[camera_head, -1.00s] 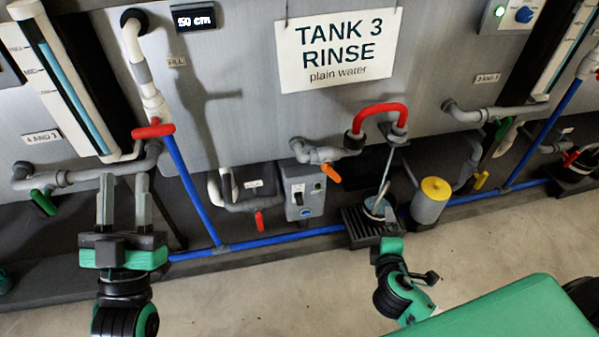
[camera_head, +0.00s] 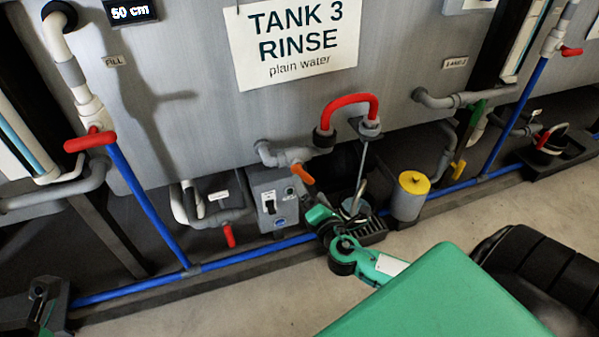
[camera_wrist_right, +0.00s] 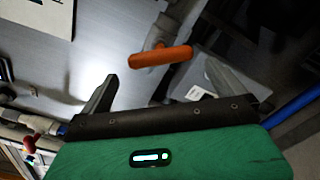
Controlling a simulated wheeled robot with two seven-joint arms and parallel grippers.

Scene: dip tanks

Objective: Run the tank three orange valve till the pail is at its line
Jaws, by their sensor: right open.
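The orange valve (camera_head: 302,174) sits on a grey pipe beneath the tank three sign, just above a grey switch box. In the right wrist view its orange handle (camera_wrist_right: 160,57) lies crosswise ahead of my fingertips, between their lines, not gripped. My right gripper (camera_head: 314,203) is open, just below the valve in the head view; its spread fingers show in the right wrist view (camera_wrist_right: 164,85). The pail (camera_head: 352,208) stands on a dark grate, partly hidden by my right arm; its line and level are not readable. My left gripper (camera_head: 42,300) is partly seen, jaws unclear.
A red pipe bend (camera_head: 348,102) ends above the pail, with a thin pale streak below it. A yellow-topped grey canister (camera_head: 410,195) stands right of the pail. Another red-handled valve (camera_head: 229,236) is left of the switch box (camera_head: 274,200). A blue pipe (camera_head: 255,254) runs low along the front.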

